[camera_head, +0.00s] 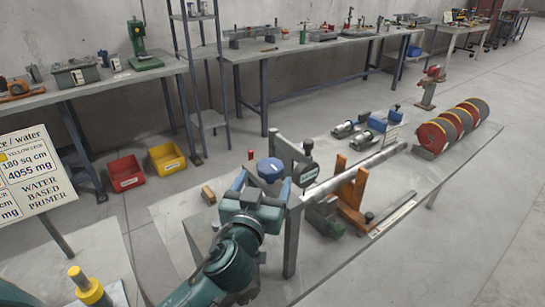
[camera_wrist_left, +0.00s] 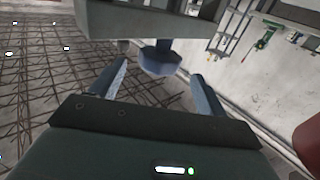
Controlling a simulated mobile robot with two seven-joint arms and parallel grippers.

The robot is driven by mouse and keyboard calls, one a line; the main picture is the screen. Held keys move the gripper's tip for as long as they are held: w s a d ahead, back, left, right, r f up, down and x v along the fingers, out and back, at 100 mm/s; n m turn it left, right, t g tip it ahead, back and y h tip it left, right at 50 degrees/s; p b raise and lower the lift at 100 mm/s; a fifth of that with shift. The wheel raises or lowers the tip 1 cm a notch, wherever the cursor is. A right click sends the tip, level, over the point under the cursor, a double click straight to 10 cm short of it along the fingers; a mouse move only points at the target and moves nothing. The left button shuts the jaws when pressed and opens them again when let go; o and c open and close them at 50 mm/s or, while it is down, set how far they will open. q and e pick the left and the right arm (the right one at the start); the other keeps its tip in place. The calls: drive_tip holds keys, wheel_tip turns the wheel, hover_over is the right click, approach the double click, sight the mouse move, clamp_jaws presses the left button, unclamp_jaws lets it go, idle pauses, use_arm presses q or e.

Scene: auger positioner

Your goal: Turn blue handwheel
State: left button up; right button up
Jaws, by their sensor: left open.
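The blue handwheel (camera_head: 271,167) sits at the near end of the bench assembly, beside a grey upright post. It also shows in the left wrist view (camera_wrist_left: 161,61), below a grey housing. My left gripper (camera_head: 262,187) is open, with its two blue fingers spread towards the handwheel. In the left wrist view the fingertips (camera_wrist_left: 160,72) stand on either side of the handwheel, with nothing held between them. I cannot tell whether either finger touches it. My right gripper is in neither view.
A long grey shaft (camera_head: 350,173) runs from the assembly towards red-and-yellow discs (camera_head: 452,126). A red bin (camera_head: 126,174) and a yellow bin (camera_head: 167,158) lie on the floor behind. A sign (camera_head: 33,177) stands at left.

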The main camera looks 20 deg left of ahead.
sight(272, 159)
use_arm(q)
drive_tip(key=w, duration=0.3)
drive_tip(key=w+p, duration=0.1)
drive_tip(key=w, duration=0.3)
drive_tip(key=shift+w+a, duration=0.2)
drive_tip(key=shift+w, duration=0.1)
drive_tip(key=shift+c, duration=0.3)
drive_tip(key=c, duration=0.9)
